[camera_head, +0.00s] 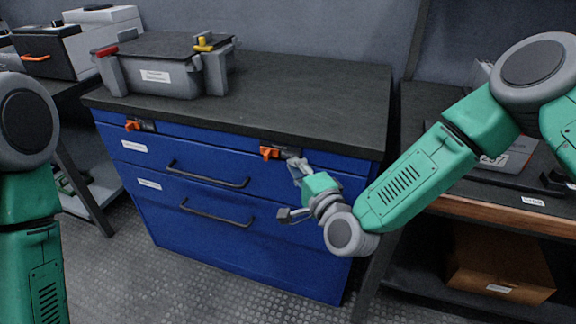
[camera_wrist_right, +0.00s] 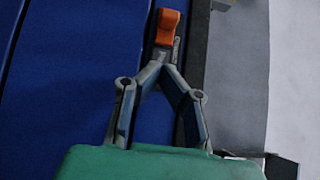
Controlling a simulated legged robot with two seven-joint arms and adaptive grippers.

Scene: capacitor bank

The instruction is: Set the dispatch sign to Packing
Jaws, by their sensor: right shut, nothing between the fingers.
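My right gripper (camera_head: 294,164) is shut and empty at the top front of the blue cabinet (camera_head: 300,268). Its fingertips are just right of an orange latch (camera_head: 268,153) under the worktop edge. In the right wrist view the closed fingertips (camera_wrist_right: 165,62) are at the lower end of the orange latch (camera_wrist_right: 168,28); I cannot tell whether they touch. A second orange latch (camera_head: 132,125) is at the cabinet's left. My left arm shows at the left edge, but its gripper is out of frame. I cannot make out a dispatch sign or the word Packing.
A grey lidded case (camera_head: 180,85) with red and yellow latches stands on the dark worktop (camera_head: 310,90). The worktop's right half is clear. Dark drawer handles (camera_head: 208,175) stick out from the cabinet front. A shelf with a cardboard box (camera_head: 500,265) is at the right.

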